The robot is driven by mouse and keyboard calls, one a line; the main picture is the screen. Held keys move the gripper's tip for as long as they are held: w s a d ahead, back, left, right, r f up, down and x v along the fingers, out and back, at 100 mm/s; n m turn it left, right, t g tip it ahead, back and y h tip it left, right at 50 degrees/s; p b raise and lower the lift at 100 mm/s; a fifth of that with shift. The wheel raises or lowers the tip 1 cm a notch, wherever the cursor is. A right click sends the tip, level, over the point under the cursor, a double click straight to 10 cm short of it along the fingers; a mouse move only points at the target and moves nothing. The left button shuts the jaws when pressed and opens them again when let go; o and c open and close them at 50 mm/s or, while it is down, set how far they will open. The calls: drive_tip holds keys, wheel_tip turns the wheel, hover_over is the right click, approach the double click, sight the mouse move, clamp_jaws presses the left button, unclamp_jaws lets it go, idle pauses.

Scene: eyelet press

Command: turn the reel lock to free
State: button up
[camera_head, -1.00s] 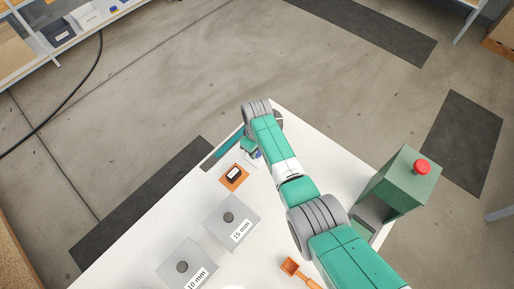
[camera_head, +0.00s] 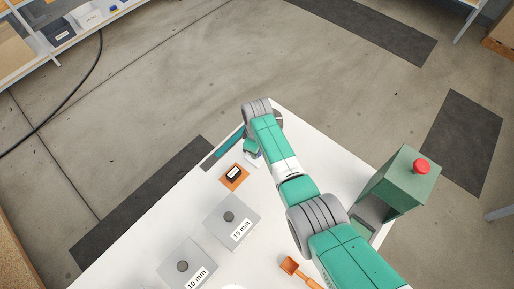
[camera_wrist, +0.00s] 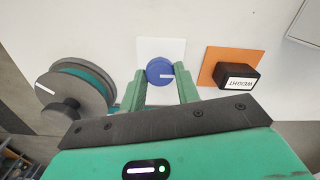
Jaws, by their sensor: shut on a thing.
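The reel lock, a round blue knob (camera_wrist: 158,68) with a white pointer mark, sits on a white square plate (camera_wrist: 174,47) in the wrist view. Its mark points to the right. My gripper (camera_wrist: 160,78) is shut on the knob, with one green finger on each side of it. To the left is the reel (camera_wrist: 72,98), a grey and teal disc with a darker hub and a white mark. In the head view my arm hides most of the knob and reel.
A black block labelled WEIGHT (camera_wrist: 238,77) stands on an orange pad (camera_wrist: 212,64) close to the right. Grey plates marked 15 mm (camera_head: 240,213) and 10 mm (camera_head: 180,252), an orange scoop (camera_head: 290,266) and a green press with a red button (camera_head: 409,178) share the white table.

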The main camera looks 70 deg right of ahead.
drive_tip(key=o, duration=1)
drive_tip(key=shift+c, duration=0.2)
drive_tip(key=shift+r, duration=0.1)
wheel_tip(320, 180, up, 8)
drive_tip(key=shift+f+p, duration=0.2)
drive_tip(key=shift+p, duration=0.75)
